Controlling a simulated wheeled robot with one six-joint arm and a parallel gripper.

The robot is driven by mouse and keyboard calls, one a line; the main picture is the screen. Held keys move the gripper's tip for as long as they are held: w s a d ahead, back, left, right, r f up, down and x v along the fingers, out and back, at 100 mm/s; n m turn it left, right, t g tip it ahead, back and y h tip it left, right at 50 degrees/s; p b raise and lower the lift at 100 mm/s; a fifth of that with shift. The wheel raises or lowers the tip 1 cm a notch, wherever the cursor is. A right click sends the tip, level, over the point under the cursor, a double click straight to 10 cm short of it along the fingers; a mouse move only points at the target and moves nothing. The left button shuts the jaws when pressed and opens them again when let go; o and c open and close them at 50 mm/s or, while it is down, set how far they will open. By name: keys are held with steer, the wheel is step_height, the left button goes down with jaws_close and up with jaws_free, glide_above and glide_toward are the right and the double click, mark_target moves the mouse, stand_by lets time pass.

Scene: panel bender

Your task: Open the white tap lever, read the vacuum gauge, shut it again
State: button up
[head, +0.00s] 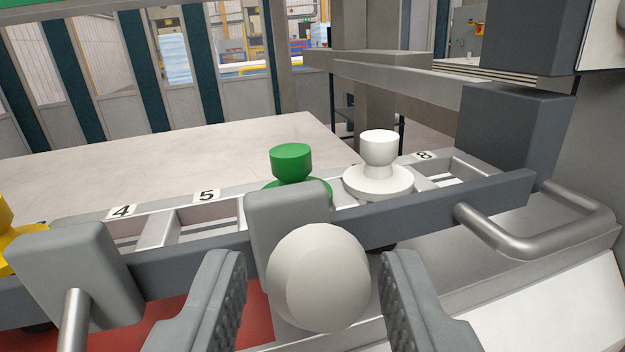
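A white ball knob (318,278), which looks like the end of the white tap lever, faces me in the lower middle of the head view. A grey block (285,215) stands directly behind it, and the ball hides any rod between them. My gripper (312,275) is open, with one ridged finger left of the ball and one right of it. A gap shows on both sides, so the fingers look clear of the ball. How deep the ball sits between them is hard to tell. I cannot make out a vacuum gauge or its dial.
A dark rail (430,208) crosses behind the ball. In the tray behind it stand a green cup (291,163) and a white cup (379,155); a yellow one (12,235) is at left. Another grey block (75,262) with a metal rod is left. A metal handle (520,240) juts out at right.

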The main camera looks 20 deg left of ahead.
mark_target(316, 248)
steer(key=shift+x, duration=1.9)
jaws_close()
